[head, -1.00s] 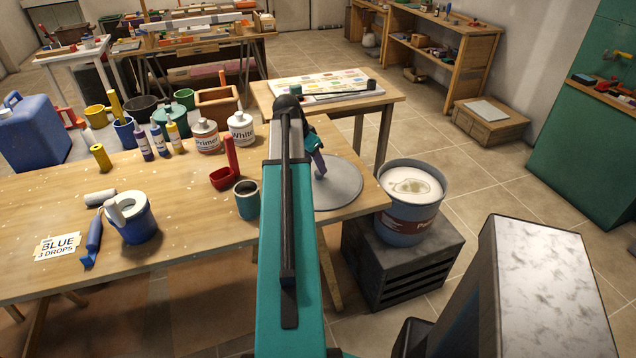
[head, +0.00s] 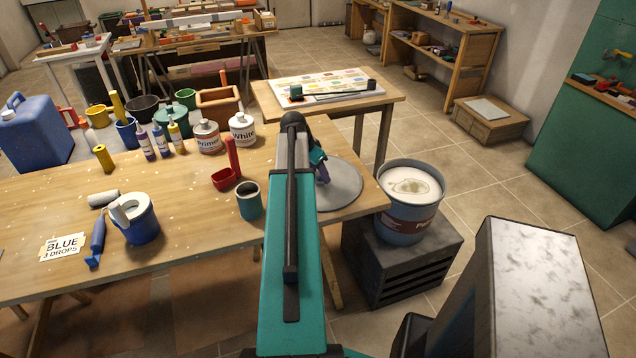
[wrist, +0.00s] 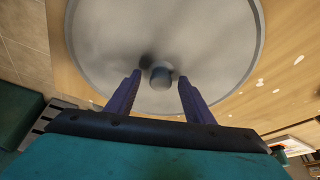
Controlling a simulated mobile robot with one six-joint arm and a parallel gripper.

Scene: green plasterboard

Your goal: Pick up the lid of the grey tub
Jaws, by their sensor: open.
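The lid is a round grey disc (head: 345,188) lying flat near the right end of the wooden table, and it fills much of the wrist view (wrist: 110,40). Its small grey knob (wrist: 161,77) stands at the middle. My gripper (wrist: 160,80) is open over the lid, with one purple finger on each side of the knob. Whether the fingers touch the lid I cannot tell. In the head view my arm hides the lid's left part. The grey tub (head: 410,215) stands uncovered to the right, with pale contents showing.
The tub rests on a dark crate (head: 400,270). A teal cup (head: 249,201) and a red holder (head: 226,178) stand left of my arm. Paint bottles and pots stand at the table's back. A small table (head: 390,98) with a colour chart is behind the lid.

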